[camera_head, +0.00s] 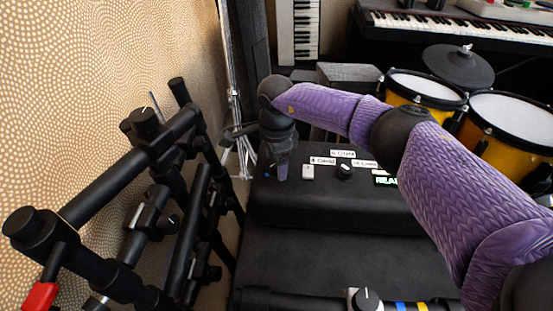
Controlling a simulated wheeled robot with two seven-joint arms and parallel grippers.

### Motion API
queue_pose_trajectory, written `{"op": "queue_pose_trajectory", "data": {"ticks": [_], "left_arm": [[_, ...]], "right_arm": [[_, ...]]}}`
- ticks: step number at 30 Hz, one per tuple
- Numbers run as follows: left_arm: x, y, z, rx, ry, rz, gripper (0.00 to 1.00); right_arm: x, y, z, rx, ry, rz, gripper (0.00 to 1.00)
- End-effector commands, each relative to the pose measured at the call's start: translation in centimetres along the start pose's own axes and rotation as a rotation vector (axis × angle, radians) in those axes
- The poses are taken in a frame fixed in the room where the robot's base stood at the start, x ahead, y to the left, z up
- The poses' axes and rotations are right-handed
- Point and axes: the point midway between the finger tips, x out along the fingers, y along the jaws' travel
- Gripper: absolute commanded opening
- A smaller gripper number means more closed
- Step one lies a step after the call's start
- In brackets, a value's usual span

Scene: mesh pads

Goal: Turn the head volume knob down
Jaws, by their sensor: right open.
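A black panel (300,205) in the middle carries a row of controls under small white labels, whose text is too small to read surely. A black knob with a white mark (345,171) stands on its right part, and a small white switch-like piece (308,172) is left of it. I cannot tell which control is the head volume knob. My right arm reaches in from the right, and my right gripper (282,168) points down over the panel's left end, left of the white piece. Its jaws are small and partly dark; whatever lies beneath them is hidden. My left gripper is not in view.
A black tubular rack (130,190) fills the left side near the patterned wall. Another knob (366,299) sits at the bottom edge. Yellow drums (425,88) and a keyboard (460,25) stand at the back right. A lit green sign (386,181) is on the panel.

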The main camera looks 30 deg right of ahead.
Motion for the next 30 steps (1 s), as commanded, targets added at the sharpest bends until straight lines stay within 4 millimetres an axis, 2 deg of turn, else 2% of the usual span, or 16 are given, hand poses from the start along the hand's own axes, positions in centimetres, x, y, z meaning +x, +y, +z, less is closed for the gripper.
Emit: {"op": "queue_pose_trajectory", "data": {"ticks": [6, 9, 12, 30], "left_arm": [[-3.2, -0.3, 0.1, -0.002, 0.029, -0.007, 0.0], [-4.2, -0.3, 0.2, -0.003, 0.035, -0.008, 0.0], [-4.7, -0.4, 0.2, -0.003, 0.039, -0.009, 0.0], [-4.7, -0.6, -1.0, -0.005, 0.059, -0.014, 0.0]], "right_arm": [[-6.3, -0.1, 0.1, 0.0, -0.004, -0.011, 0.81], [-8.4, -0.1, 0.1, 0.0, -0.003, -0.008, 0.81], [-9.6, 0.0, 0.0, 0.0, -0.001, -0.005, 0.81], [-9.7, 0.0, 0.0, 0.0, 0.0, 0.0, 0.81]]}}
